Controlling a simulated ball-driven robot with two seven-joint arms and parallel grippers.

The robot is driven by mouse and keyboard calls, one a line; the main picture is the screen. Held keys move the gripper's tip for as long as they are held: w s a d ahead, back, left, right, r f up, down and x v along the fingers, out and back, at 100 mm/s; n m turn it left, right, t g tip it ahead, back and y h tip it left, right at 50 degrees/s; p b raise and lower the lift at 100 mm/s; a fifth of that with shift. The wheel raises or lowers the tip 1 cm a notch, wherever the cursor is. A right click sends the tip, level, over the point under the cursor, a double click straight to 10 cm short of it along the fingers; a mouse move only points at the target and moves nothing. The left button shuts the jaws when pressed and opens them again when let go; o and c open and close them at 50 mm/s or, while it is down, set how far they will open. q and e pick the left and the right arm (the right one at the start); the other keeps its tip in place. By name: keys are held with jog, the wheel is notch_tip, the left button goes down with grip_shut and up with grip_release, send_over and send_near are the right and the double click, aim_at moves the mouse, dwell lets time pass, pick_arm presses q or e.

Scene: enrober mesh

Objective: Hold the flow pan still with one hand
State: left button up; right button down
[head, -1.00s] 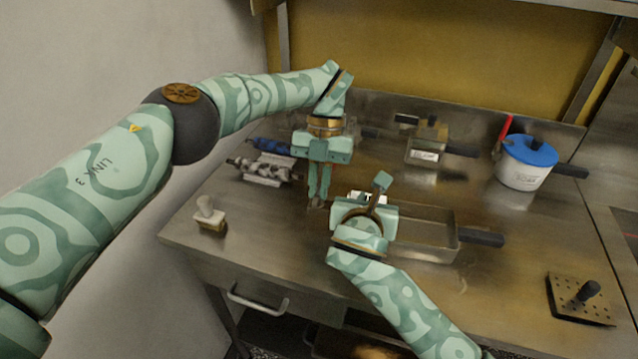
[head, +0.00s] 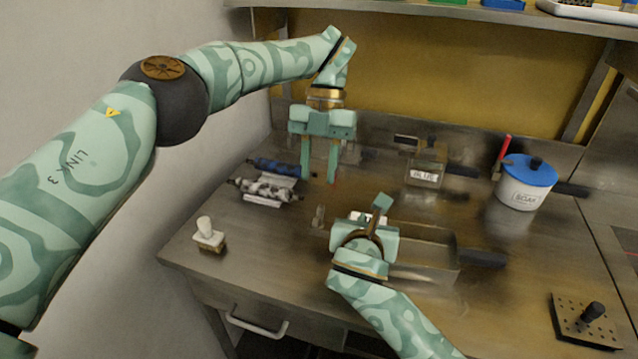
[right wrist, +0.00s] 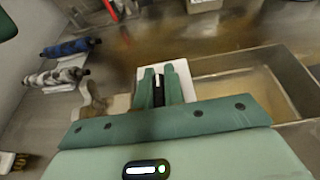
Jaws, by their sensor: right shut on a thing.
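The flow pan, which I take to be the shallow rectangular steel pan (head: 425,275), sits on the bench with its black handle to the right. It also shows in the right wrist view (right wrist: 235,82). My right gripper (head: 378,207) is at the pan's left end. In the right wrist view its fingers (right wrist: 161,84) are shut with a small dark part between them, in front of a white plate; the exact contact is partly hidden. My left gripper (head: 318,180) is open and empty, raised above the bench left of the pan.
A small upright piece (head: 318,216) stands below my left gripper. Two patterned rollers (head: 264,189) lie at back left. A white-handled brush (head: 208,236) is near the front left edge. A blue-lidded pot (head: 522,195), labelled box pan (head: 425,177) and perforated plate (head: 570,330) stand elsewhere.

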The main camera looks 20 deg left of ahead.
dwell(0.3)
jog(key=c, duration=1.4)
grip_release()
